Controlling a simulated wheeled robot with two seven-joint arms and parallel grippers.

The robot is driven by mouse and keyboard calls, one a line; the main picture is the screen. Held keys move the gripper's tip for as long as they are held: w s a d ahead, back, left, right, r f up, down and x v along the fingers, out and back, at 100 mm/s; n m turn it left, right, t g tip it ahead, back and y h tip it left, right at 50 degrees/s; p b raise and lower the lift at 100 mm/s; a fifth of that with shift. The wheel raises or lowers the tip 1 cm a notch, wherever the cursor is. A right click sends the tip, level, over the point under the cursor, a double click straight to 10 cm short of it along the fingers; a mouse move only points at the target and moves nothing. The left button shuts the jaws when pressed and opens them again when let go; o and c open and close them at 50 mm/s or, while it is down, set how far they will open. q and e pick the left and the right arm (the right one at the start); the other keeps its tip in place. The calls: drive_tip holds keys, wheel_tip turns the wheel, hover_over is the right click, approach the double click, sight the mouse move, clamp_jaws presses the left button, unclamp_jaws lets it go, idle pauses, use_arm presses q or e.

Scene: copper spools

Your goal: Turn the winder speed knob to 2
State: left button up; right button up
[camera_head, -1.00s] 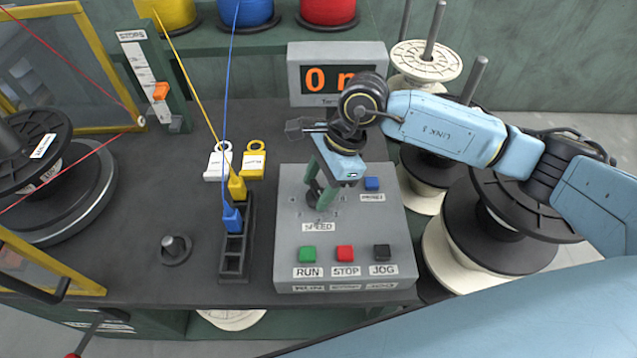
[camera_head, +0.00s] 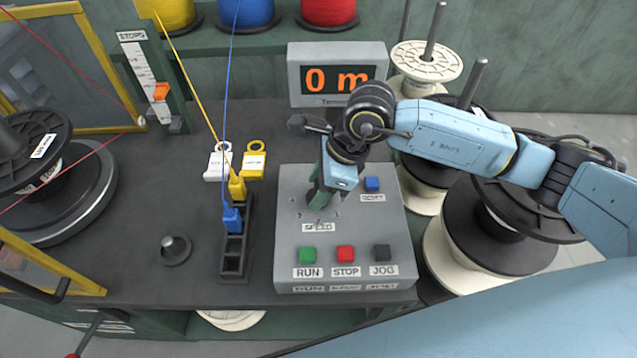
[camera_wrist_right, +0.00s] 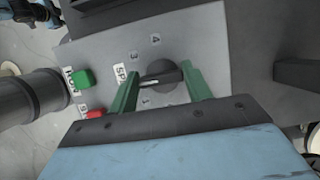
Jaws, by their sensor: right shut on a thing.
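The black speed knob (camera_wrist_right: 163,74) sits on the grey control box (camera_head: 345,236), above its SPEED label (camera_head: 317,227). My right gripper (camera_head: 318,196) comes down over it from above. In the wrist view, its green fingers (camera_wrist_right: 158,88) stand on either side of the knob and are shut on it. The knob's white mark points left in that view, between the printed 3 (camera_wrist_right: 134,56) and the 1 (camera_wrist_right: 145,103). The left finger hides the number there. In the head view the gripper covers most of the knob. My left gripper is not in view.
Green RUN (camera_head: 308,254), red STOP (camera_head: 346,254) and black JOG (camera_head: 382,252) buttons line the box's front. A blue button (camera_head: 372,184) is right of the gripper. A display (camera_head: 338,78) reading 0 m stands behind. Yellow and blue wires run left of the box.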

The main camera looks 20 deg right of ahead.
drive_tip(key=o, duration=0.8)
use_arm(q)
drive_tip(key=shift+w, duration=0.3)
use_arm(e)
drive_tip(key=shift+o, duration=0.9)
drive_tip(key=shift+d+r, duration=0.1)
drive_tip(key=shift+r, duration=0.15)
drive_tip(key=w+p+v, duration=0.1)
drive_tip(key=v, duration=0.5)
wheel_tip(320, 180, up, 6)
hover_over(332, 199)
drive_tip(key=d, duration=0.2)
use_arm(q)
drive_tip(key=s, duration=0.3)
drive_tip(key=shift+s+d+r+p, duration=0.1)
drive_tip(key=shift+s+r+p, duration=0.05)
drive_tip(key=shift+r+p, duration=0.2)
use_arm(e)
drive_tip(key=shift+s+d+r, duration=0.15)
drive_tip(key=shift+s+r, duration=0.1)
drive_tip(key=shift+s, duration=0.2)
